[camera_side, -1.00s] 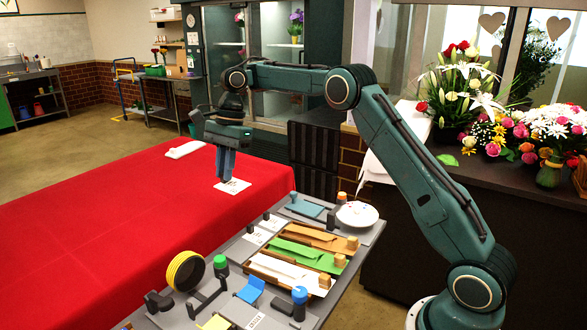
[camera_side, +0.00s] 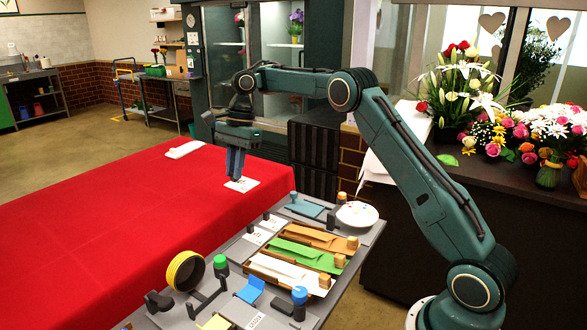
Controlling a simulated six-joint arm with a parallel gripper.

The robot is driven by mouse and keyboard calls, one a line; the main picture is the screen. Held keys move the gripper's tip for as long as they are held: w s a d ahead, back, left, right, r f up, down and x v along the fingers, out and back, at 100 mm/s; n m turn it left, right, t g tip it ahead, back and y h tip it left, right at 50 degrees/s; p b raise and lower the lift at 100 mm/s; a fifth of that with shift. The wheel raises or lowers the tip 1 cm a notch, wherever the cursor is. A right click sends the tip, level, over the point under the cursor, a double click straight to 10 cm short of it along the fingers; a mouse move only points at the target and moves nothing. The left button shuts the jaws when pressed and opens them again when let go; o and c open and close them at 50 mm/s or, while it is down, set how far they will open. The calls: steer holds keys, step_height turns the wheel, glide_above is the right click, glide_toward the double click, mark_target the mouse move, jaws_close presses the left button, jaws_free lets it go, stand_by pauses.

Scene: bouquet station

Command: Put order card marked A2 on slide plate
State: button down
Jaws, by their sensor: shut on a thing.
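My gripper (camera_side: 235,178) points down above the right part of the red-covered table, near its edge by the grey work board. It is shut on a white card (camera_side: 243,185), which lies flat or nearly flat just below the fingertips. The marking on this card is too small to read. Two more white cards (camera_side: 258,236) lie on the grey board beside small dark blocks. A blue flat plate (camera_side: 305,207) sits at the far end of the board; I cannot tell for certain that it is the slide plate.
The board (camera_side: 234,248) also carries orange, green (camera_side: 303,254) and white envelopes in trays, a white dish (camera_side: 357,214), a yellow ring roll (camera_side: 185,270) and a blue-topped post (camera_side: 299,295). A white folded item (camera_side: 185,149) lies on the red cloth (camera_side: 110,230), which is otherwise clear.

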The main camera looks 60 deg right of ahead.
steer(key=s+d+f, duration=0.2)
steer(key=d+f, duration=0.1)
steer(key=d, duration=0.5)
steer(key=s+d+f, duration=0.1)
steer(key=d+f, duration=0.2)
steer(key=d, duration=0.5)
steer(key=s+d+f, duration=0.2)
steer(key=d+f, duration=0.1)
steer(key=d, duration=0.5)
steer(key=shift+s+f, duration=0.3)
steer(key=shift+s, duration=0.05)
steer(key=shift+f, duration=0.25)
steer(key=shift+f, duration=3.8)
steer(key=shift+f, duration=0.35)
steer(key=c, duration=1.3)
jaws_free()
steer(key=shift+c, duration=0.2)
